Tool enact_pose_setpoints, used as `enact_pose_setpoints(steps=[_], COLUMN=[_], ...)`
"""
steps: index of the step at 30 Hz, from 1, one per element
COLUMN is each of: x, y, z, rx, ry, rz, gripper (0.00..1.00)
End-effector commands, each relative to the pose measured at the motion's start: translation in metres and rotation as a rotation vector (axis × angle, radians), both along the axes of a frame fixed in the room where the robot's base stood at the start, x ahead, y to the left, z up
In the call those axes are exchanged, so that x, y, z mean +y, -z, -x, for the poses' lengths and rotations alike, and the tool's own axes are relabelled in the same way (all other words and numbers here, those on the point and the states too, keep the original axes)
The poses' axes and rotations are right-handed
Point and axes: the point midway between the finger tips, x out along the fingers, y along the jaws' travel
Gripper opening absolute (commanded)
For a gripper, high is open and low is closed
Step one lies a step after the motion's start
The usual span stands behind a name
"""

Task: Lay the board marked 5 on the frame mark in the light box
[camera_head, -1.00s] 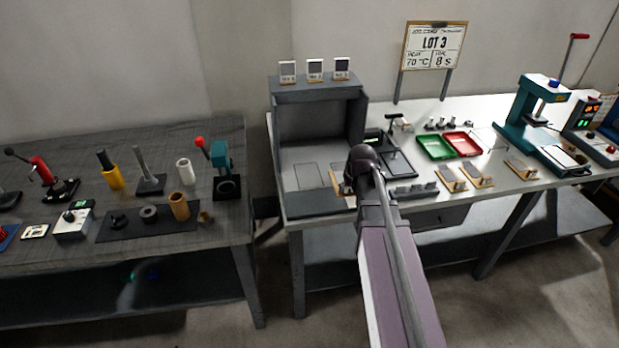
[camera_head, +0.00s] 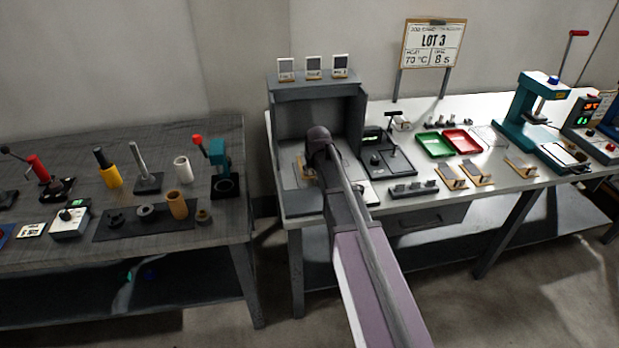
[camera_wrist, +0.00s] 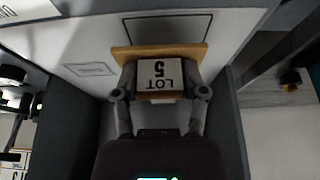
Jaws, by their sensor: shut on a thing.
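The board marked 5 (camera_wrist: 160,78) has a tan wooden edge and a white "LOT 5" label, which reads upside down in the wrist view. My gripper (camera_wrist: 160,88) is shut on it, one finger on each side of the label block. The frame mark (camera_wrist: 168,28) is a thin dark rectangle on the pale floor of the light box (camera_head: 318,85). The board overlaps the mark's near edge in the wrist view. I cannot tell whether the board touches the floor. In the head view my arm hides most of the board, and a tan bit shows inside the box.
Grey box walls (camera_wrist: 235,125) stand close beside my gripper. A smaller printed rectangle (camera_wrist: 90,69) lies left of the frame mark. Three small cards stand on the box top. Right of the box are a dark stand (camera_head: 388,160), a green tray (camera_head: 434,145) and a red tray (camera_head: 462,141).

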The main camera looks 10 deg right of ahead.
Motion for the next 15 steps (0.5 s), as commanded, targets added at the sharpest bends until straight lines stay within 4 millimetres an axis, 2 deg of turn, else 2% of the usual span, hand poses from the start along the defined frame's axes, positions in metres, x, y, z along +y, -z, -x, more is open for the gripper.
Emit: enact_pose_setpoints(steps=[11,15], x=[0.0005,0.0052], y=[0.0001,0.0011], z=[-0.0013,-0.0085], rx=[0.000,0.000], ry=[0.001,0.001], rz=[0.000,0.000], gripper=[0.08,0.08])
